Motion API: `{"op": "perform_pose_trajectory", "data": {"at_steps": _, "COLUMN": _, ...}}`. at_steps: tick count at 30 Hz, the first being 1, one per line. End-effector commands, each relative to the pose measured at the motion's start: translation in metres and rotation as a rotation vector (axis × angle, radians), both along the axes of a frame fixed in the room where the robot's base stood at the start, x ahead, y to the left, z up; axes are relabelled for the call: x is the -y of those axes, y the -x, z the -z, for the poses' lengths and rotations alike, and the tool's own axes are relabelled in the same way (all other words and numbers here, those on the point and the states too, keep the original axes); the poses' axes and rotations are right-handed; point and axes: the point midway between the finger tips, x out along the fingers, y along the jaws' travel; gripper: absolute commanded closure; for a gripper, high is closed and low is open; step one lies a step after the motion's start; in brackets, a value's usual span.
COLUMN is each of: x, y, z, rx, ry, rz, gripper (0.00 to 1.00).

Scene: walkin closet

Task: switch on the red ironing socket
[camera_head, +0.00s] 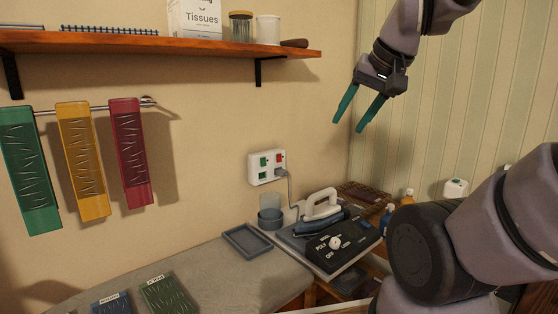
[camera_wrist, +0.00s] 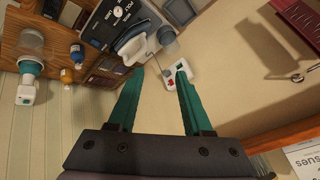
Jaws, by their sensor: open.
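A white wall socket plate (camera_head: 266,168) is on the beige wall, with green switches and one red switch (camera_head: 279,157) at its upper right. A grey plug (camera_head: 281,172) with a cord sits below the red switch. Whether the red switch is on or off cannot be told. My gripper (camera_head: 348,124) is open and empty, with teal fingers, up and to the right of the plate and apart from it. In the wrist view, the plate (camera_wrist: 171,87) shows beyond the fingertips, partly hidden by the right finger.
Below the socket stand an iron (camera_head: 320,208) on a dark station with a dial (camera_head: 336,242), a blue-grey cup (camera_head: 270,218) and a tray (camera_head: 247,241). A wooden shelf (camera_head: 200,45) runs above. Colored strips (camera_head: 83,160) hang from a rail at left. The wall around the socket is clear.

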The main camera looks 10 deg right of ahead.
Motion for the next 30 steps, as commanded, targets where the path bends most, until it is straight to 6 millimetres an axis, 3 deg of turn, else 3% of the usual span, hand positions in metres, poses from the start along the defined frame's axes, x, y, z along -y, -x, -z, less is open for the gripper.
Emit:
{"op": "perform_pose_trajectory", "data": {"at_steps": 3, "x": 0.000, "y": 0.000, "z": 0.000, "rx": 0.000, "ry": 0.000, "rz": 0.000, "gripper": 0.54}}
{"op": "perform_pose_trajectory", "data": {"at_steps": 6, "x": -0.001, "y": -0.001, "z": 0.001, "rx": -0.007, "ry": -0.008, "rz": 0.001, "gripper": 0.92}}
{"op": "perform_pose_trajectory", "data": {"at_steps": 7, "x": -0.002, "y": -0.002, "z": 0.002, "rx": -0.014, "ry": -0.016, "rz": 0.003, "gripper": 1.00}}
{"op": "perform_pose_trajectory", "data": {"at_steps": 11, "x": -0.012, "y": -0.010, "z": 0.009, "rx": -0.079, "ry": -0.094, "rz": 0.020, "gripper": 1.00}}
{"op": "perform_pose_trajectory", "data": {"at_steps": 17, "x": -0.045, "y": -0.037, "z": 0.026, "rx": -0.269, "ry": -0.344, "rz": 0.086, "gripper": 1.00}}
{"op": "perform_pose_trajectory", "data": {"at_steps": 23, "x": -0.076, "y": -0.075, "z": 0.038, "rx": -0.451, "ry": -0.627, "rz": 0.182, "gripper": 1.00}}
{"op": "perform_pose_trajectory", "data": {"at_steps": 30, "x": -0.099, "y": -0.137, "z": 0.051, "rx": -0.622, "ry": -0.968, "rz": 0.331, "gripper": 1.00}}
